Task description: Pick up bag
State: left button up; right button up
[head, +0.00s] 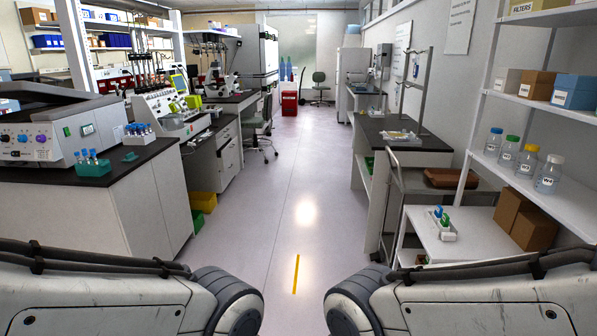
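I cannot make out a bag for certain. A flat brown item (452,178), which may be a bag, lies on the cart at the right, beside the shelf post. A shallow tray (398,136) with small pale and yellowish contents sits on the dark bench at the right; its contents are too small to identify. Only my two arm links show at the bottom left and bottom right. Neither gripper is in view.
The aisle floor (270,190) is clear down the middle. A left bench (130,175) carries a grey machine (60,130) and tube racks. At right stand a white cart (470,245) with a tube rack and brown boxes, and a shelf (545,200) with several bottles.

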aim_at(394, 133)
jog(key=u, duration=0.25)
jog(key=i, duration=2)
jog(key=z, duration=0.5)
jog(key=i, duration=1.85)
jog(key=z, duration=0.55)
jog(key=i, duration=1)
jog(key=u, duration=1.05)
jog(key=i, duration=1.55)
jog(key=z, duration=1.3)
jog(key=i, duration=0.55)
jog(key=z, duration=0.5)
